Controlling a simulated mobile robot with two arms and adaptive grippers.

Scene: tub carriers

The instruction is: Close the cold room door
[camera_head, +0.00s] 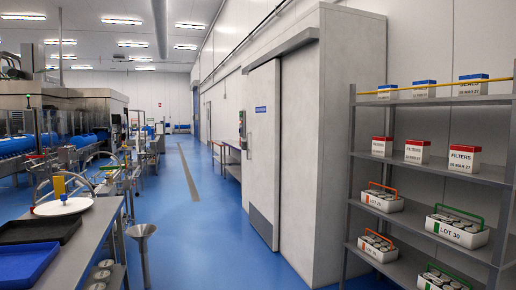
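The cold room door (263,150) is a tall pale grey sliding panel in the middle of the head view. It has a dark kick plate (262,227) along its bottom and a small blue label (260,109) near its upper part. It hangs under a grey overhead rail (283,48) that runs on to the right, past the panel's edge, over a pale surface (299,150). I cannot tell from this angle whether the doorway is covered or how far the door stands open. Neither of my grippers is in view.
A shelf rack (430,176) with labelled boxes and tub carriers stands at the right. A steel bench (98,225) with trays and a white round plate (63,207) is at the left. A funnel-topped stand (142,240) is beside it. The blue floor (205,240) between is clear.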

